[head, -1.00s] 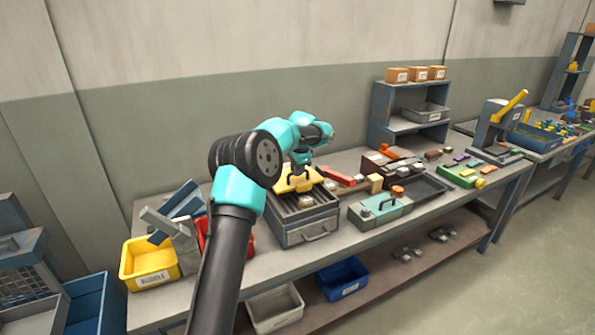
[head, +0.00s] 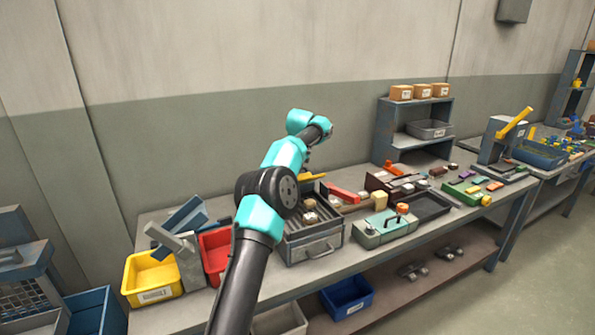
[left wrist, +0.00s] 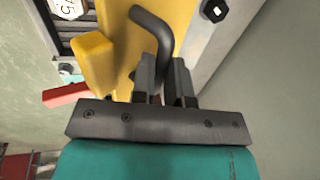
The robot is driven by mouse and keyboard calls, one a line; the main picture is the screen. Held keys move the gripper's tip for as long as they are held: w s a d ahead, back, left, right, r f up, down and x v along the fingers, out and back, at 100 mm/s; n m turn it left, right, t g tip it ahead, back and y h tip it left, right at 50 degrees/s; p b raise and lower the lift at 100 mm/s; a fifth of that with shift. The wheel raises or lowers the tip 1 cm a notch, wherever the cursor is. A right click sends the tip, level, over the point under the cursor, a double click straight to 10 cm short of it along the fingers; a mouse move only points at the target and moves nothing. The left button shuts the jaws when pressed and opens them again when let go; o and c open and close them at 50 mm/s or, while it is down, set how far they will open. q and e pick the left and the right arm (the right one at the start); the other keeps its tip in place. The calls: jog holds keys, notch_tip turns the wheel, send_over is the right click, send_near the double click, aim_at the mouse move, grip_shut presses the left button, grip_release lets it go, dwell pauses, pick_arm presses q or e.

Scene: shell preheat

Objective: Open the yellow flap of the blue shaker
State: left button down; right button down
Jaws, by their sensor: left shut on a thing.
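The yellow flap (head: 313,177) shows as a thin raised strip at the box's back, partly hidden by my left arm. In the left wrist view the yellow flap (left wrist: 185,22) fills the upper middle, with a dark bent handle (left wrist: 157,27) on it. My left gripper (left wrist: 165,72) is shut on that handle. In the head view its fingers are hidden behind the arm. My right gripper is out of view.
A red bin (head: 214,254) and a yellow bin (head: 152,277) stand left of the shaker. A red bar (head: 344,194) lies to its right, near a green case (head: 386,229) and a dark tray (head: 430,206). A grey shelf (head: 384,138) stands behind.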

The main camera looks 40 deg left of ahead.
pick_arm(q)
jog(key=shift+w+a+f, duration=0.2)
jog(key=shift+a+f, duration=0.1)
jog(key=shift+a, duration=0.15)
jog(key=c, duration=1.4)
grip_release()
jog(key=shift+a, duration=0.15)
jog(key=shift+o, duration=1.4)
jog(key=shift+r, duration=0.4)
